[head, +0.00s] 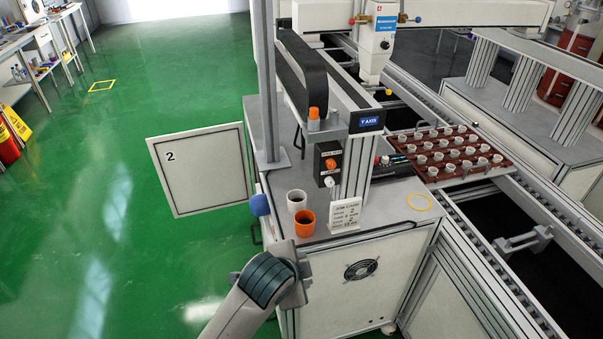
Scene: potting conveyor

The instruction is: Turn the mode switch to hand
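A small black control box (328,163) is fixed to the upright post on the near machine cabinet. It has an orange knob (331,164) with a pale label above it, and a white round part (329,181) below. The label text is too small to read, so I cannot tell which position the knob is in. Part of one of my arms (268,279) shows at the bottom, in front of the cabinet and below the box. Neither gripper shows in the head view, and nothing is seen touching the knob.
A white cup (296,200), an orange cup (304,222) and a printed card (345,215) stand on the cabinet top (394,205) below the box. An open door panel (201,169) marked 2 juts out left. A brown tray (447,152) of small pots lies right.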

